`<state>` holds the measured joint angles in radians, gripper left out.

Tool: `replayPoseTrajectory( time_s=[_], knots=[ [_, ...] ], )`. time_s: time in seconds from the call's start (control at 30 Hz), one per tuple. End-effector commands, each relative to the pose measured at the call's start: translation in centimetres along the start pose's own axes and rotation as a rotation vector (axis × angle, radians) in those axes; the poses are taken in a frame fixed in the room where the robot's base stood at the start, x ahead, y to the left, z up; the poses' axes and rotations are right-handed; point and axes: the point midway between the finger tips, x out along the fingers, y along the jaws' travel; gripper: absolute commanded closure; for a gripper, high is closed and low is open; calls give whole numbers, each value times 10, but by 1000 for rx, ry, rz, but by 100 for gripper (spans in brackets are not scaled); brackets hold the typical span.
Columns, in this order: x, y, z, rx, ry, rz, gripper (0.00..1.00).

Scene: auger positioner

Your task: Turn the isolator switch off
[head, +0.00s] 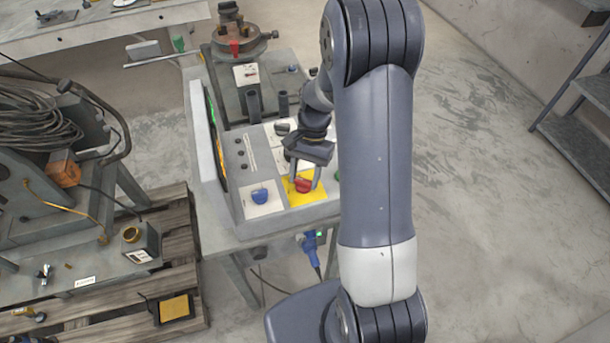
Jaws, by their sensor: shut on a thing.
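The isolator switch appears to be the red rotary knob (303,185) on a yellow plate (322,193) at the front of the sloped control panel (232,186). My gripper (304,178) points down over the yellow plate, with its fingers on either side of the red knob, shut on it. The fingers and part of my arm cover some of the knob, so its exact turn angle is hard to tell.
A blue knob (260,195) on a white plate sits just left of the yellow plate. Dark upright posts (253,105) and a round fixture (238,44) stand behind. A pallet (183,235) with a cable-laden machine is at left. Open concrete floor (490,180) lies right.

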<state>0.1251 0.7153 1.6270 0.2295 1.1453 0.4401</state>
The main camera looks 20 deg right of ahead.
Motion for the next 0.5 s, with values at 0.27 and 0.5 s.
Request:
replayPoseTrajectory(
  time_s=[0.27, 0.5],
  knots=[
    [1, -3, 0, -243, 1, 101, 79],
    [0, -4, 1, -431, 1, 178, 79]
  ],
)
